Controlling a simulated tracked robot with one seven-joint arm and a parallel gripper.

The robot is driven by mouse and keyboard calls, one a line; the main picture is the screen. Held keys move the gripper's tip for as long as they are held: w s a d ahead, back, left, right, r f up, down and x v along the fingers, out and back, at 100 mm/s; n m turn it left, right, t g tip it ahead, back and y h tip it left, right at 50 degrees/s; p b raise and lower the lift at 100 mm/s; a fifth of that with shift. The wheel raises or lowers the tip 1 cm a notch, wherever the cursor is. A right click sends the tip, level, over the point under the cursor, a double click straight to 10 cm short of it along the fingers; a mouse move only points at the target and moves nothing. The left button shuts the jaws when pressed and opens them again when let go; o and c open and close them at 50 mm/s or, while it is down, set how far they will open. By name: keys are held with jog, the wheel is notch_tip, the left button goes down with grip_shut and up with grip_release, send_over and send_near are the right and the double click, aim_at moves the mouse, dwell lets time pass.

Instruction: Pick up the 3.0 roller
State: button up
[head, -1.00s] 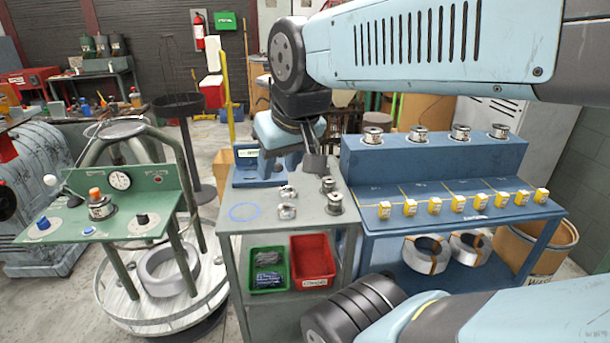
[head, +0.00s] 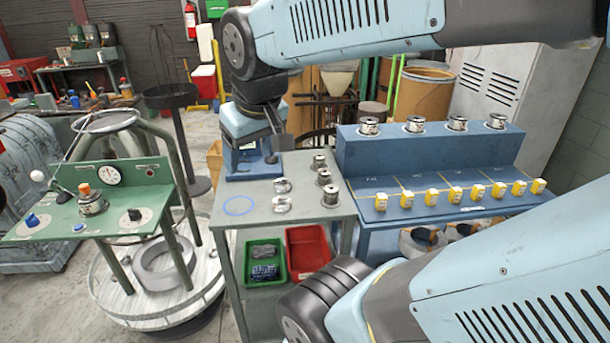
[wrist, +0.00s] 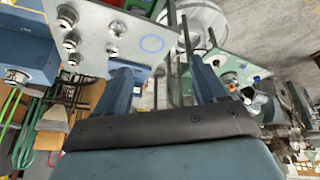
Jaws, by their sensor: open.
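Silver rollers stand on the grey table (head: 262,188) in the head view. Three form a row on the right: a back roller (head: 320,162), a middle roller (head: 324,177) and a front roller (head: 331,195). Two shinier pieces, one behind (head: 283,185) and one in front (head: 282,204), lie to their left. Several more rollers, such as the leftmost one (head: 369,125), sit on the blue rack. I cannot read which is 3.0. My gripper (wrist: 165,80) is open and empty.
The blue rack (head: 430,148) carries several yellow tags (head: 452,194) on its lower step. A green bin (head: 264,262) and a red bin (head: 308,248) sit under the table. A green control panel (head: 125,195) stands left. A blue circle (head: 240,206) marks clear tabletop.

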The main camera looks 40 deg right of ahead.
jog(key=w+d+f+n+g+h, duration=0.2)
jog(key=w+d+f, duration=0.1)
jog(key=d+f, duration=0.1)
jog(key=w+d+f+n+g+h, duration=0.2)
jog(key=w+d+f, duration=0.2)
jog(key=w+d+f+n+g+h, duration=0.2)
jog(key=w+d+f+n, duration=0.1)
jog(key=w+d+f, duration=0.1)
jog(key=shift+w+d, duration=0.15)
jog(key=shift+d, duration=0.15)
jog(key=n+h, duration=0.7)
jog(key=n, duration=0.1)
send_near(319, 176)
jog(key=shift+n+g, duration=0.3)
jog(key=shift+g, duration=0.2)
jog(key=d, duration=0.1)
jog(key=d+f, duration=0.1)
jog(key=d, duration=0.2)
jog(key=shift+w+d+f, duration=0.25)
jog(key=shift+w+f, duration=0.05)
jog(key=x, duration=0.4)
jog(key=shift+s+f, duration=0.25)
jog(key=shift+s, duration=0.05)
jog(key=shift+d+f, duration=0.2)
jog(key=shift+d, duration=0.35)
grip_shut()
